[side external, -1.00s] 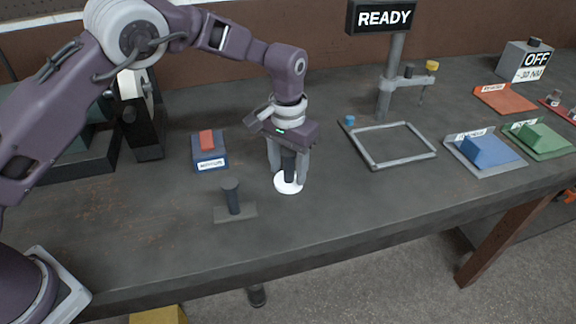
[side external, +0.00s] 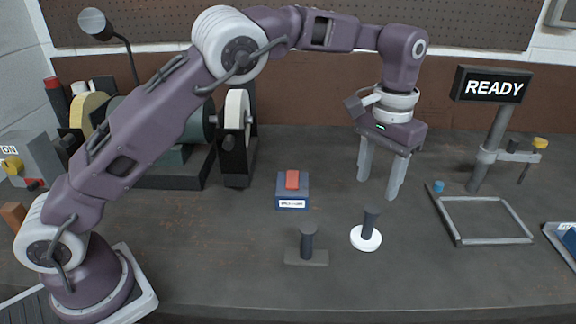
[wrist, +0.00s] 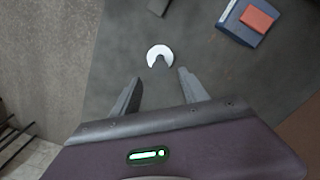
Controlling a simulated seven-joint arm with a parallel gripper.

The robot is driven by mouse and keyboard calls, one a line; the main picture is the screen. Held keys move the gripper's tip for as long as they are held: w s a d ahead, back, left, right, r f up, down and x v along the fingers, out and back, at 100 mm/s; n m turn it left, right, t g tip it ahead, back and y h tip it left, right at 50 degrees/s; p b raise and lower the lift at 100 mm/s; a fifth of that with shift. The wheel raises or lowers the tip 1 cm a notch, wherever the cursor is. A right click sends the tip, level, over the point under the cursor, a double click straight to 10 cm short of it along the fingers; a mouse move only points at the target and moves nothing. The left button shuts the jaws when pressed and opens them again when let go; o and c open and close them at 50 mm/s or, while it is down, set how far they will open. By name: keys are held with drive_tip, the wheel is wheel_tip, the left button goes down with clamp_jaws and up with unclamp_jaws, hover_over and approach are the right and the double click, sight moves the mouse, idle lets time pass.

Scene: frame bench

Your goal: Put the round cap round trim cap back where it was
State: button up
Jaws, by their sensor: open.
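The round cap, a white disc (side external: 357,240) with a dark upright post, stands on the bench; I take it to be the round trim cap. In the wrist view the white disc (wrist: 153,53) lies just beyond the fingertips, with a dark notch where the post covers it. My gripper (side external: 377,190) is open and empty, raised above and behind the cap and apart from it. Its two spread fingers (wrist: 160,78) also show in the wrist view. A similar dark post on a grey rectangular base (side external: 307,257) stands to the cap's left.
A blue block with a red top (side external: 292,190) sits behind the two posts. A grey square frame (side external: 459,230) lies to the right, beside a stand with a READY sign (side external: 492,87). A grinder (side external: 237,150) stands at the back left. Bare bench surrounds the cap.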

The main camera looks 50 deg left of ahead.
drive_tip(key=s+a+r+n+t+h, duration=0.1)
drive_tip(key=s+a+r+t, duration=0.1)
drive_tip(key=s+a+r, duration=0.5)
drive_tip(key=s+a+r+t, duration=0.1)
drive_tip(key=s+a+r, duration=0.3)
drive_tip(key=s+r, duration=0.4)
drive_tip(key=s+a+f+t, duration=0.1)
drive_tip(key=s+a+f, duration=0.1)
drive_tip(key=s, duration=0.7)
drive_tip(key=s+a+f+t+y, duration=0.1)
drive_tip(key=s+f, duration=0.3)
drive_tip(key=s, duration=0.5)
drive_tip(key=shift+a+f+t, duration=0.3)
drive_tip(key=shift+a+f, duration=0.05)
drive_tip(key=shift+a, duration=0.05)
